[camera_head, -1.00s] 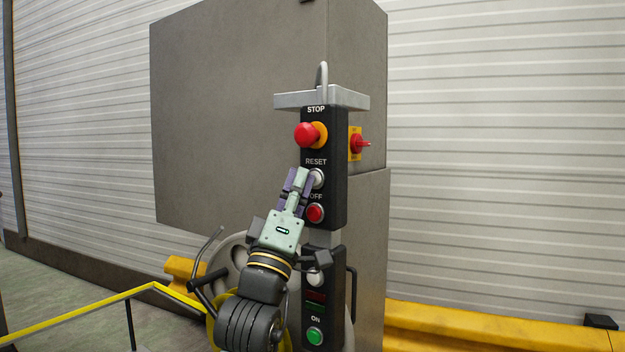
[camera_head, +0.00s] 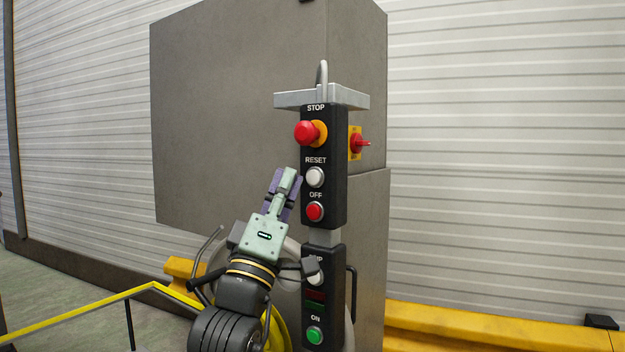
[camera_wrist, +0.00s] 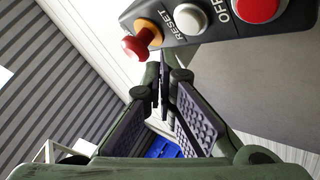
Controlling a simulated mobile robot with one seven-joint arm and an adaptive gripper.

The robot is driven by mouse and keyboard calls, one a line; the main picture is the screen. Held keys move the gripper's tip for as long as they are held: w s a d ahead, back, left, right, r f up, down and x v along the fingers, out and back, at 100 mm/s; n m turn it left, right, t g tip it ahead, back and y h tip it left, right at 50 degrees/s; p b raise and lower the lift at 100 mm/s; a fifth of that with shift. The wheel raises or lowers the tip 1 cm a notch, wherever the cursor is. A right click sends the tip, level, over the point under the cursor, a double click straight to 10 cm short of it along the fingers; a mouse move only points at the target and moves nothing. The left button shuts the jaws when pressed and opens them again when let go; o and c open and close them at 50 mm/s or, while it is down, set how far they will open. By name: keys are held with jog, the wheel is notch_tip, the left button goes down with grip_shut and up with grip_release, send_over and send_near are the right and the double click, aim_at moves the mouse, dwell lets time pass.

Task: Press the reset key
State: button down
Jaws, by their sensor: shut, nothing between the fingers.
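The reset key (camera_head: 315,177) is a round white button under the RESET label on a black control box (camera_head: 338,200). It also shows in the wrist view (camera_wrist: 190,19), past my fingertips. My gripper (camera_head: 287,174) is shut and empty. In the head view it stands just left of the reset key, apart from it in the picture. In the wrist view the fingertips (camera_wrist: 163,62) meet below the box's edge, beneath the RESET label. The key's face is fully visible in the head view.
A red STOP mushroom button (camera_head: 307,133) sits above the reset key, and a red OFF button (camera_head: 315,211) sits below it. A lower box carries a green ON button (camera_head: 315,335). A red switch (camera_head: 358,143) is on the right side. A yellow rail (camera_head: 110,304) crosses lower left.

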jog(key=shift+s+a, duration=0.9)
jog(key=shift+s, duration=0.3)
jog(key=shift+f, duration=0.1)
